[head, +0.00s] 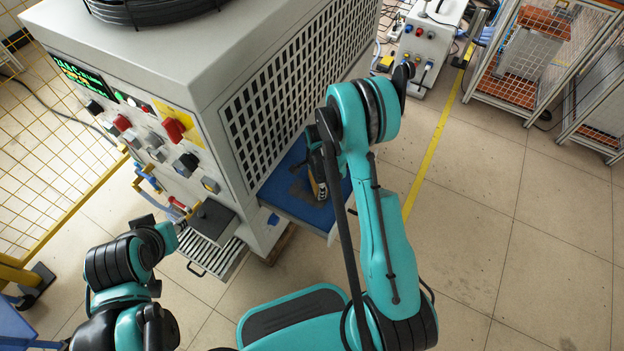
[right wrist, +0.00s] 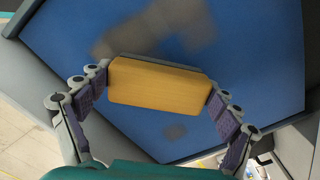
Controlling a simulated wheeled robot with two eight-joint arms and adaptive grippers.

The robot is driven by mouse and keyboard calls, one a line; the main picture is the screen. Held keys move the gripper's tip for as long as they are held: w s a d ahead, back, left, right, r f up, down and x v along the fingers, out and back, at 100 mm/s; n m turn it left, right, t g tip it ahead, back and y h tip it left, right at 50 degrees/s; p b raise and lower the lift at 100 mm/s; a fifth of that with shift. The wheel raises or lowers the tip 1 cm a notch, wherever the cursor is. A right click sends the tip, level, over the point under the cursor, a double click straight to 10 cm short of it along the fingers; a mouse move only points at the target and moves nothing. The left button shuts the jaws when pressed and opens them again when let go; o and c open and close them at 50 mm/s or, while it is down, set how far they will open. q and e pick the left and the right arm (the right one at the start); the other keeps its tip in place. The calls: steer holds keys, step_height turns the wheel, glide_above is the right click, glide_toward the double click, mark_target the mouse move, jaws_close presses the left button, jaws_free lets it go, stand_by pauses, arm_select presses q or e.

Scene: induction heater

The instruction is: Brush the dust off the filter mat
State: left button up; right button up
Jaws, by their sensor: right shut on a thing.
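The filter mat (head: 287,200) is a blue sheet on a ledge at the foot of the big grey machine's grille side. In the right wrist view the blue mat (right wrist: 70,35) fills most of the picture. A grey-brown dust patch (right wrist: 160,25) lies beyond the brush and a smaller dust patch (right wrist: 174,131) lies on the near side. My right gripper (right wrist: 160,85) is shut on the yellow brush block (right wrist: 158,83), over the mat. Its bristles are hidden, so I cannot tell whether it touches. My left gripper (head: 165,235) is beside the machine's front; its fingers are unclear.
The grey machine (head: 150,45) has a control panel with knobs (head: 172,130) and a slatted tray (head: 215,250) low at its front. A yellow mesh fence (head: 40,170) stands at the left. The tiled floor (head: 490,210) on the right is clear. Wire cages (head: 530,60) stand at the far right.

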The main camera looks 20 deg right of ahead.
mark_target(291, 181)
steer(key=shift+s+d, duration=1.85)
steer(key=shift+s, duration=0.3)
steer(key=shift+s+a+f, duration=0.1)
steer(key=shift+s+a, duration=0.5)
steer(key=shift+a, duration=0.15)
steer(key=shift+w+a, duration=1.55)
steer(key=shift+w, duration=0.25)
steer(key=shift+w+a, duration=1.6)
steer(key=shift+w, duration=0.25)
steer(key=shift+w+a, duration=1.55)
steer(key=shift+w, duration=0.25)
steer(key=shift+a, duration=0.1)
